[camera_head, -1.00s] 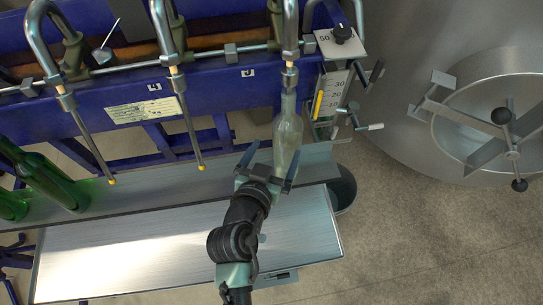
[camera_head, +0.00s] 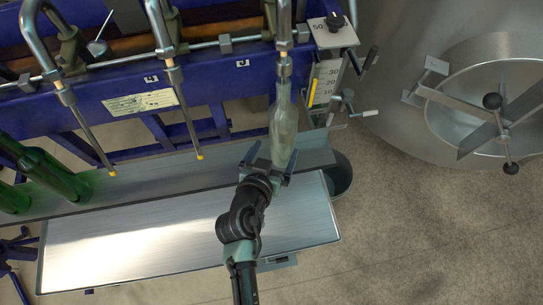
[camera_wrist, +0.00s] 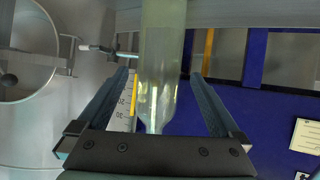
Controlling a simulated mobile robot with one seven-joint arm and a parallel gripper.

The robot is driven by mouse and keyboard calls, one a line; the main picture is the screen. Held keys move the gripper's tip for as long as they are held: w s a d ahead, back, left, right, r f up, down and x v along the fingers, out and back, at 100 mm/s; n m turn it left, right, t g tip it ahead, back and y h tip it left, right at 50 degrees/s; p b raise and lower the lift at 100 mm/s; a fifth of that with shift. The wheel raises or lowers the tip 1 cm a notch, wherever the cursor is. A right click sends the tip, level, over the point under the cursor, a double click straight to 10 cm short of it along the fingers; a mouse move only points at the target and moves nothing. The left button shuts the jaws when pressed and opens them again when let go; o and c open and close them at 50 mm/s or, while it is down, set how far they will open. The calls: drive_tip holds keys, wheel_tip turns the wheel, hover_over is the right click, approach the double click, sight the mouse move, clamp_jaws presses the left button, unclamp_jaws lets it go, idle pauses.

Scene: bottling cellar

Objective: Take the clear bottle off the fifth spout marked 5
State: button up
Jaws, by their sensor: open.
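The clear bottle (camera_head: 284,133) hangs upright with its neck at the spout (camera_head: 285,66) farthest right in the head view; its lower end is over the grey shelf. No number 5 is legible on that spout. My gripper (camera_head: 271,156) is open at the bottle's lower part. In the wrist view, the bottle (camera_wrist: 160,55) shows between the two spread fingers of my gripper (camera_wrist: 160,76), with a gap on each side. I cannot tell how far the fingertips reach along its sides.
Several green bottles (camera_head: 57,180) stand at the left of the grey shelf (camera_head: 180,180). Two bare spouts (camera_head: 187,115) hang between. A scale plate (camera_head: 327,80) with a lever is close to the right of the bottle. A steel tank (camera_head: 400,60) stands farther right.

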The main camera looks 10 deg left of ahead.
sight(279, 144)
drive_tip(key=shift+b+x, duration=0.85)
drive_tip(key=shift+x, duration=1.5)
drive_tip(key=shift+w+f, duration=0.1)
drive_tip(key=shift+b+x, duration=1.1)
drive_tip(key=shift+x, duration=0.5)
clamp_jaws()
